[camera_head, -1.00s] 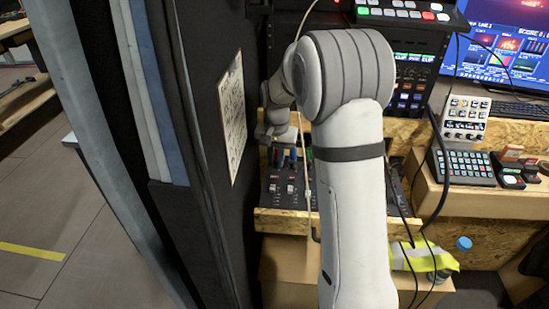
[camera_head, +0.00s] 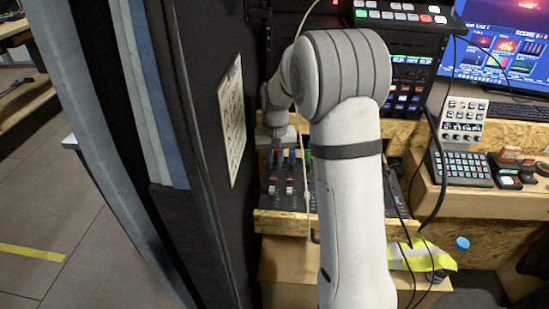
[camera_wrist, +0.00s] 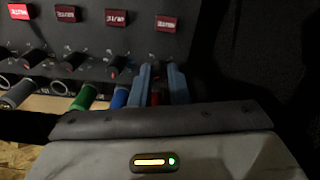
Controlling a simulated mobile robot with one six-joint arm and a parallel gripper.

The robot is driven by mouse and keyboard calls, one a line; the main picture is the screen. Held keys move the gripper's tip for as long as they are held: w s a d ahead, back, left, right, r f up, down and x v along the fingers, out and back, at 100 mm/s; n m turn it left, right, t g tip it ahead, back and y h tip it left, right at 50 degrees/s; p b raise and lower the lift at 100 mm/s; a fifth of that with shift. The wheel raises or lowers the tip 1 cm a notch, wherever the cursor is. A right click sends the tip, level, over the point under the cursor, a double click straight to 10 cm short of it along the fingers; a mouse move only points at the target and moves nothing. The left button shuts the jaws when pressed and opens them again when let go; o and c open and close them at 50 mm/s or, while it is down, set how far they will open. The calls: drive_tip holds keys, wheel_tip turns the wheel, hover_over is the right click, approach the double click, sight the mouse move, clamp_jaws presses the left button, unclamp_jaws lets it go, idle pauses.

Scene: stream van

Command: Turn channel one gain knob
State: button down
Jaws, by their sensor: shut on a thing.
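A dark mixer panel (camera_wrist: 85,42) shows in the wrist view, with a row of small dark knobs under red labels. My gripper (camera_wrist: 160,68) is at the rightmost place in this row, under the last red label (camera_wrist: 166,22). Its two blue fingers are close together around the knob there, which they mostly hide. A red piece (camera_wrist: 155,98) shows in the gap between the fingers; I cannot tell if it is a plug or part of the knob. In the head view the mixer (camera_head: 284,190) lies below my wrist, and my arm covers much of it.
Green (camera_wrist: 84,97) and blue (camera_wrist: 119,97) cables run close to the left of the fingers. A dark wall panel (camera_head: 205,120) with a white sheet (camera_head: 231,118) stands just left of my wrist. A thin pale cable (camera_head: 305,180) hangs beside my arm.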

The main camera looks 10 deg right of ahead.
drive_tip(key=n+p, duration=0.1)
drive_tip(key=n, duration=0.3)
drive_tip(key=shift+r+n, duration=0.1)
drive_tip(key=shift+n, duration=0.2)
drive_tip(key=n, duration=0.3)
drive_tip(key=shift+w+n, duration=0.1)
drive_tip(key=shift+n, duration=0.3)
drive_tip(key=n+p, duration=0.1)
drive_tip(key=n, duration=0.2)
drive_tip(key=shift+n, duration=2.2)
drive_tip(key=c, duration=1.4)
unclamp_jaws()
